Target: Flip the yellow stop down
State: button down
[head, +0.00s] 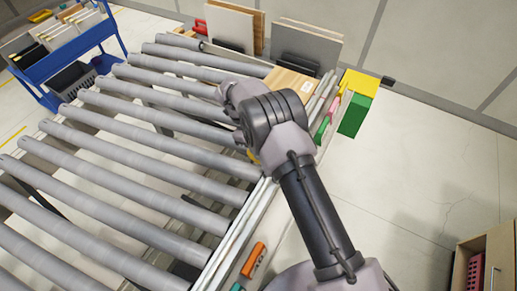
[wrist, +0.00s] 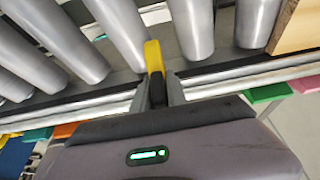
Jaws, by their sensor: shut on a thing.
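The yellow stop (wrist: 153,55) shows in the wrist view at the edge of the roller conveyor, between two rollers. It points up and away from the rail, and its lower part is dark. My gripper (wrist: 157,92) is shut on the stop, with a finger on either side of its dark lower part. In the head view my arm hides the gripper, and only a small bit of yellow (head: 252,156) shows beside the wrist.
Grey rollers (head: 130,150) fill the left and middle. A wooden board (head: 291,82) lies at the far end of the conveyor. An orange item (head: 253,259) and a green block (head: 354,117) sit along the rail side. A blue cart (head: 45,70) stands at the back left.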

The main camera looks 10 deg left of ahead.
jog(key=c, duration=1.4)
grip_release()
jog(key=shift+f, duration=0.1)
jog(key=p+v, duration=0.2)
jog(key=v, duration=1.5)
jog(key=shift+r, duration=0.25)
